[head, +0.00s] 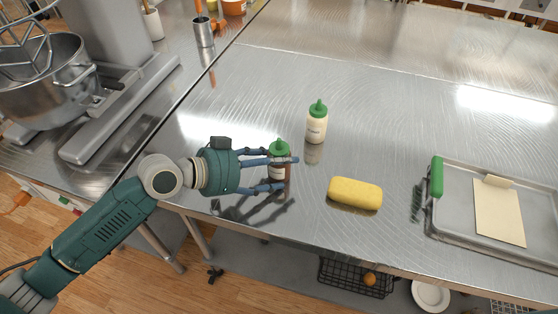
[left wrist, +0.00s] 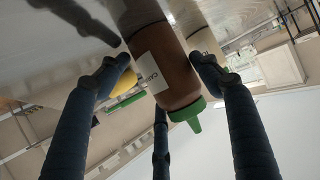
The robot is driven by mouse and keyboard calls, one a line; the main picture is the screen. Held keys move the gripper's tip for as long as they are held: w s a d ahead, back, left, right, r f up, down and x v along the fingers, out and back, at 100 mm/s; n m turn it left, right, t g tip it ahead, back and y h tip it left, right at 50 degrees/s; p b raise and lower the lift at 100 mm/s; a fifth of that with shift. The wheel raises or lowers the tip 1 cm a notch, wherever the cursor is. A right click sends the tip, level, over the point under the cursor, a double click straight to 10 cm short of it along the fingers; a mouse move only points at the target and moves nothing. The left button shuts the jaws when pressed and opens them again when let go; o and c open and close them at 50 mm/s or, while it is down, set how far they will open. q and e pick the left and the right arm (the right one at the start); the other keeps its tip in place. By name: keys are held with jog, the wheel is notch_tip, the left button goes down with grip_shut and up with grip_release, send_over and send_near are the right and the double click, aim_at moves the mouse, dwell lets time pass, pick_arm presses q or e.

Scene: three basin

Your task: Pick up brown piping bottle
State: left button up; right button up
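The brown piping bottle (head: 278,172) has a green cap and a white label and stands upright on the steel table. It also shows in the left wrist view (left wrist: 165,65), between the fingers. My left gripper (head: 282,172) has come in from the left, with its blue fingers spread around the bottle and one crossing in front of it. In the left wrist view, the fingers (left wrist: 162,68) are apart, with the bottle close to the right finger; firm contact cannot be seen. My right gripper is not in view.
A cream bottle with a green cap (head: 316,125) stands behind and to the right. A yellow sponge (head: 354,193) lies to the right. A stand mixer (head: 100,95) occupies the left counter. The table's middle back is clear.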

pick_arm(q)
jog(key=c, duration=0.7)
jog(key=shift+r, duration=0.1)
notch_tip(320, 180, up, 20)
jog(key=b, duration=0.1)
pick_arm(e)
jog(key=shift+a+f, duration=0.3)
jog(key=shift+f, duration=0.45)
pick_arm(q)
jog(key=o, duration=0.4)
jog(key=c, duration=0.4)
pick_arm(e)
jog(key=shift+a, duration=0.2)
